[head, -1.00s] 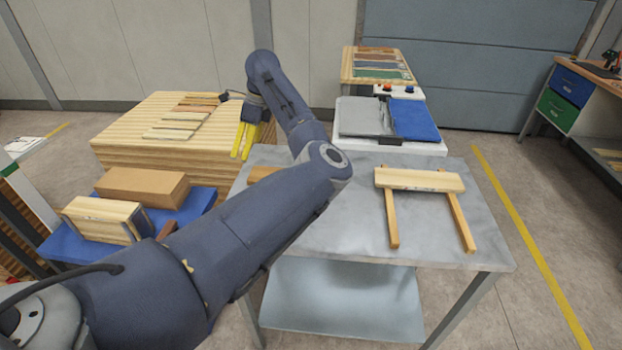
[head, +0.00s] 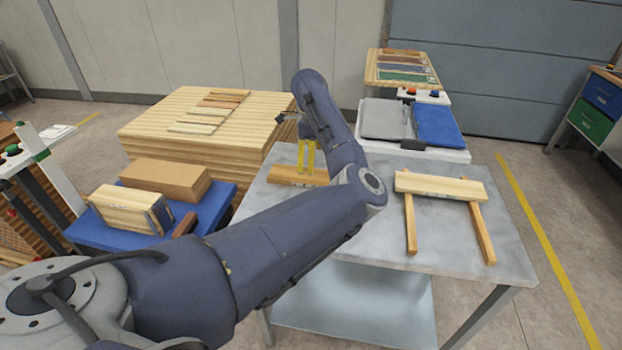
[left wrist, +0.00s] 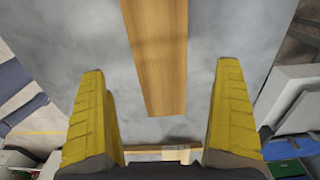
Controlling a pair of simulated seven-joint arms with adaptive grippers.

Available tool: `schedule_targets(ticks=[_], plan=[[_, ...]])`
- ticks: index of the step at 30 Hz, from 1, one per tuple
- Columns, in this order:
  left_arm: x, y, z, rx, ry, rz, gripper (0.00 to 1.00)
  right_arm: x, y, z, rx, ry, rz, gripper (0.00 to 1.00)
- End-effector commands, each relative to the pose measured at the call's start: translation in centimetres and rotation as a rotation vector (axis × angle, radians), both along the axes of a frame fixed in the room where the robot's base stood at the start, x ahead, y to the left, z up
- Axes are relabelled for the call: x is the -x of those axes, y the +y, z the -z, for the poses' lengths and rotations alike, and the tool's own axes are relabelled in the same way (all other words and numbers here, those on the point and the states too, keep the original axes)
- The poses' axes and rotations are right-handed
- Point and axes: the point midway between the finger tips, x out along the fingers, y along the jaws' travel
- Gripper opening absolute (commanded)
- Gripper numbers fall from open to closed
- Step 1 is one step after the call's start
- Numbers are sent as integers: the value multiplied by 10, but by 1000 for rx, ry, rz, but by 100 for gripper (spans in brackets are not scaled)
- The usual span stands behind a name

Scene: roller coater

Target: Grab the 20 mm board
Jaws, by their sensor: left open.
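A plain wooden board (head: 284,174) lies on the grey metal table (head: 350,232), partly hidden by my left arm. Another pale board (head: 440,187) with dark markings rests across two wooden strips on the right of the table. I cannot read a thickness on either. My left gripper (head: 306,168) has yellow fingers pointing down over the first board. In the left wrist view that board (left wrist: 158,45) runs lengthwise between the open fingers (left wrist: 162,70), apart from both. A board edge (left wrist: 165,153) shows at the bottom there. My right gripper is out of view.
Several thin boards (head: 210,110) lie on the large wood stack (head: 150,128) at back left. A blue cart (head: 215,192) at left bears a brown box (head: 165,180) and a bundle of wood (head: 130,210). A machine (head: 415,150) with grey and blue pads stands behind the table.

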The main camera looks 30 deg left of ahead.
Motion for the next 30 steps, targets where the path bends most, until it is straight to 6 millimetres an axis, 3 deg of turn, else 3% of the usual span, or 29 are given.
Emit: schedule_targets(ticks=[3,11,22,30], plan=[[0,0,13,0,2,0,100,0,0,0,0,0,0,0],[0,0,23,-2,2,-1,100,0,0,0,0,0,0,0],[0,-2,64,-1,1,1,100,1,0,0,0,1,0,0],[-1,-2,72,0,-1,0,100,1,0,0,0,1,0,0]])
